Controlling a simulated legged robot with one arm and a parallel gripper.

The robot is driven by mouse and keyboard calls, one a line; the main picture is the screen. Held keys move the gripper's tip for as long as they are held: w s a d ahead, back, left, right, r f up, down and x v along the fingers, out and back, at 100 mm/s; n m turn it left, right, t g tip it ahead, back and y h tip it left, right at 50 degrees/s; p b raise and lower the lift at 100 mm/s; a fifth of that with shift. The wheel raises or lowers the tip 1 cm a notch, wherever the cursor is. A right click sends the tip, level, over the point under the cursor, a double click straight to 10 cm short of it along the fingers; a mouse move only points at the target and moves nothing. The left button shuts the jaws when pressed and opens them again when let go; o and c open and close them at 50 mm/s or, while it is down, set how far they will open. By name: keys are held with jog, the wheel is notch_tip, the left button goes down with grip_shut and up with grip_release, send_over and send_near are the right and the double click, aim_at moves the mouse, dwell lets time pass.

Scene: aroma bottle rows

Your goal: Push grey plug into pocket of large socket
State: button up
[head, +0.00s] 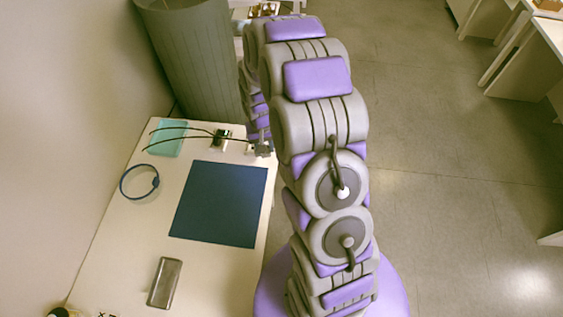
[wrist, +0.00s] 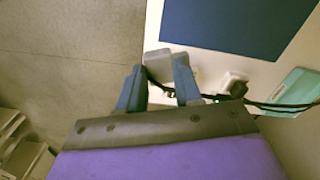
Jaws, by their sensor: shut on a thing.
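My gripper (wrist: 160,80) is shut on the end of a black cable at the table's edge. The plug between the fingers is small and dark in the wrist view, and its grey colour cannot be made out. A light grey block (wrist: 157,62), which looks like the large socket, lies just beyond the fingertips. Whether the plug touches it or sits in its pocket, I cannot tell.
A smaller pale socket (wrist: 232,82) with a black plug and green light stands to the right; it also shows in the head view (head: 222,137). A teal tray (head: 172,138), blue cable loop (head: 139,182), dark blue mat (head: 220,205) and grey case (head: 165,283) lie on the table.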

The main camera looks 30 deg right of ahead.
jog(key=w+a+r+n, duration=0.35)
jog(key=a+r, duration=0.45)
jog(key=r, duration=0.4)
notch_tip(320, 180, down, 13)
jog(key=s+m+g+y, duration=0.2)
jog(key=m+g+y, duration=0.45)
jog(key=m, duration=1.95)
jog(key=w+d+f+m+t+y, duration=0.4)
jog(key=w+d+m+t+y, duration=0.3)
jog(key=d+m+t, duration=0.4)
jog(key=w+m+t, duration=0.1)
jog(key=m+t, duration=0.4)
jog(key=m, duration=0.1)
jog(key=shift+w+t+y, duration=0.3)
jog(key=shift+t+y, duration=0.05)
